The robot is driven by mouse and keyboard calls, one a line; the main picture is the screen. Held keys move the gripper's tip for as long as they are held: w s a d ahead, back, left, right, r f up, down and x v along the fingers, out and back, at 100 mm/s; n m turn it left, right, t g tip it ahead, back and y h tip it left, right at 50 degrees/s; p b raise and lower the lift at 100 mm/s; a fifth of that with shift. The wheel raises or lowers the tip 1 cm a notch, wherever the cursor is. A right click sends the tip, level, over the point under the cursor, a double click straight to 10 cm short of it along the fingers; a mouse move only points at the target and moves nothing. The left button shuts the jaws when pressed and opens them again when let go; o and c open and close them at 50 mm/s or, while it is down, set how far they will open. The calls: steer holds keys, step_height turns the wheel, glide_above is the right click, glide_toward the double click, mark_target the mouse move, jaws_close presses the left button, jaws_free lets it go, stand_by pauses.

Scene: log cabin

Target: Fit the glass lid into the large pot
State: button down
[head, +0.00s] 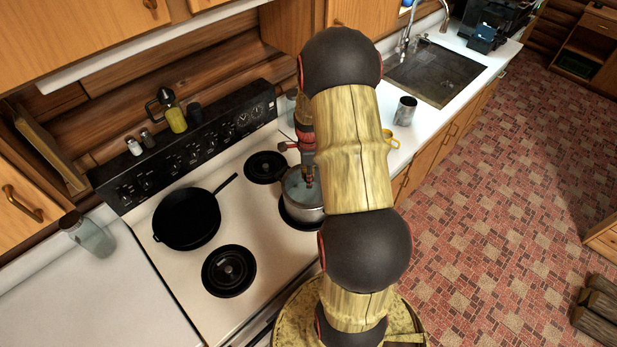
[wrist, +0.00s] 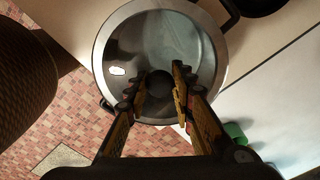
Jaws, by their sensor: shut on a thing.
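The large pot (head: 303,215) is a steel pot on the right front burner of the stove, partly hidden behind my arm. In the wrist view the pot's rim (wrist: 103,50) and its dark side handles surround the round glass lid (wrist: 190,45). The lid lies over the pot's mouth, inside the rim as seen from above. I cannot tell whether it is fully seated. My gripper (wrist: 160,84) is shut on the lid's dark knob at the middle. In the head view my gripper (head: 308,172) is small and partly hidden, above the pot.
A black skillet (head: 187,218) sits left of the pot, with bare burners at the front (head: 229,270) and back (head: 266,167).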

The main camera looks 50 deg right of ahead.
steer(key=shift+f+b, duration=0.6)
steer(key=shift+f, duration=0.3)
steer(key=c, duration=1.5)
jaws_free()
steer(key=shift+o, duration=0.4)
steer(key=shift+r, duration=0.1)
step_height(320, 180, up, 12)
